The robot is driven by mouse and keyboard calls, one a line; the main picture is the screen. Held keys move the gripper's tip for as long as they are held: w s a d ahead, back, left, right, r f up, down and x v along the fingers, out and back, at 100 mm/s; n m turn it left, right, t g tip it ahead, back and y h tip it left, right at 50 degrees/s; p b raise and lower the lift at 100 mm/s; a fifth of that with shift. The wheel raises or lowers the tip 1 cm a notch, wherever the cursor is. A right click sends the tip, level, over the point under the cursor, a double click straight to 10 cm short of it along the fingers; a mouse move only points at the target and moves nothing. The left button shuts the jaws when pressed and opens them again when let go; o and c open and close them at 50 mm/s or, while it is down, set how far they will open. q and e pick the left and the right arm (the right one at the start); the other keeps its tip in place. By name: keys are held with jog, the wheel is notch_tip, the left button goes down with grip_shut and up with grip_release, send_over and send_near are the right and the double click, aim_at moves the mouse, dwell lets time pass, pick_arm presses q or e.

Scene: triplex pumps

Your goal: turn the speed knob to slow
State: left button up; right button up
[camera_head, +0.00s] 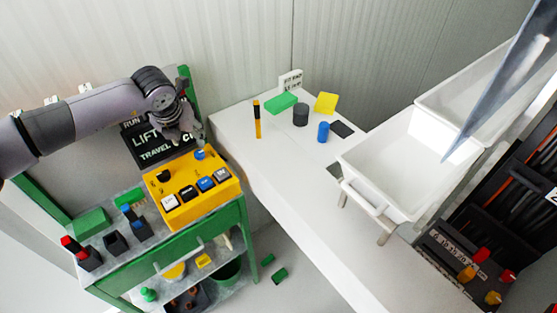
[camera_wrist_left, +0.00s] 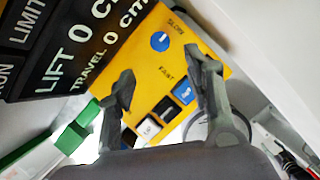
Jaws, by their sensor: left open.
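The speed knob (camera_head: 200,154) is a small round blue knob at the far right part of the yellow control box (camera_head: 222,190). In the left wrist view the blue knob (camera_wrist_left: 160,41) has a short white mark and sits between the printed words SLOW and FAST. I cannot tell clearly which word the mark points at. My left gripper (camera_head: 190,133) hangs just behind and above the knob in the head view. In the wrist view its fingers (camera_wrist_left: 163,66) are spread apart and empty, with the knob visible beyond and between them, apparently untouched. My right gripper is not in view.
The box also carries a black knob (camera_head: 163,176) and several push buttons (camera_head: 188,193). A black display (camera_head: 155,146) reading LIFT and TRAVEL stands behind it. The green cart (camera_head: 185,254) holds black holders at left. A white table (camera_head: 268,170) with small objects and white bins stands right.

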pick_arm(q)
jog(key=b+v, duration=0.2)
jog(key=v, duration=0.5)
jog(key=s+d+m+g+h, duration=0.1)
jog(key=s+d+h, duration=0.4)
jog(key=d, duration=0.6)
jog(key=s+d+f+m+g+h, duration=0.1)
jog(key=s+d+h, duration=0.3)
jog(key=d, duration=0.8)
jog(key=shift+s+f+m+g+h, duration=0.3)
jog(key=shift+s+g+h, duration=0.1)
jog(key=shift+h, duration=0.1)
